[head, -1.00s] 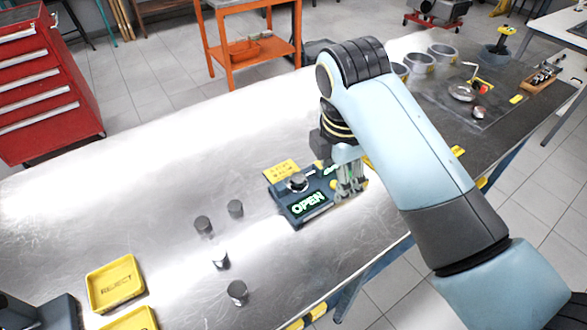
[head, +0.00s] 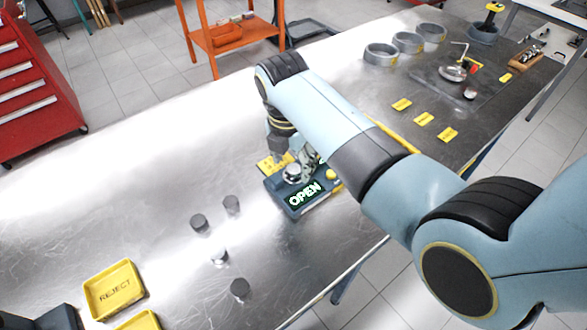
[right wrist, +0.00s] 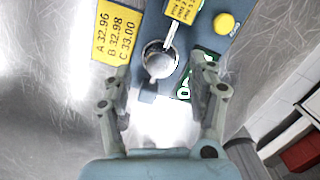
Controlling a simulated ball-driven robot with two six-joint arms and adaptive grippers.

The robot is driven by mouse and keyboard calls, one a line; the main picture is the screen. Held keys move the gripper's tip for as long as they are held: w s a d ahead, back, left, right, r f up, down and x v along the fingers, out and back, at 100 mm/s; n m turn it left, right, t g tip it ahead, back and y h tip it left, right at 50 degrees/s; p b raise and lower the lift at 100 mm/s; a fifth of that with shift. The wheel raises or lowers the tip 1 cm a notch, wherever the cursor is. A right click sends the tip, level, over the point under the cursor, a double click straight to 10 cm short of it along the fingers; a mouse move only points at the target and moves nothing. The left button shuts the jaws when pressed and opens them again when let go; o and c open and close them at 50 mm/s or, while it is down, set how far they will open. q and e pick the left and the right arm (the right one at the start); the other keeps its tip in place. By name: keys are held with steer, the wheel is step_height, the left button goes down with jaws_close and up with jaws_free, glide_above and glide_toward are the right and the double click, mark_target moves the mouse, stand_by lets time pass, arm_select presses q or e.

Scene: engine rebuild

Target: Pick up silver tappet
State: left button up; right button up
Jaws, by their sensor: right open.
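A silver, round-topped tappet (head: 292,173) sits in the dark blue gauge (head: 318,201) whose display reads OPEN. In the right wrist view the tappet (right wrist: 160,61) shows from above, just beyond my fingertips. My right gripper (head: 307,160) is open beside the gauge, its fingers partly hidden in the head view. In the right wrist view its two fingers (right wrist: 161,88) stand apart on either side, with nothing between them gripped. Another bright-topped tappet (head: 219,257) and three darker ones, including one nearby (head: 200,223), stand on the table. My left gripper is not seen.
A yellow size label (right wrist: 116,32) lies beside the gauge. A yellow REJECT tray (head: 115,290) is at the lower left. Grey rings (head: 381,54) and yellow labels (head: 424,118) lie at the right. The table (head: 120,190) left of the gauge is largely clear.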

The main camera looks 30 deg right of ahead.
step_height(320, 180, down, 2)
steer(key=shift+w+d+f, duration=0.1)
steer(key=shift+d, duration=0.05)
jaws_close()
stand_by(0.3)
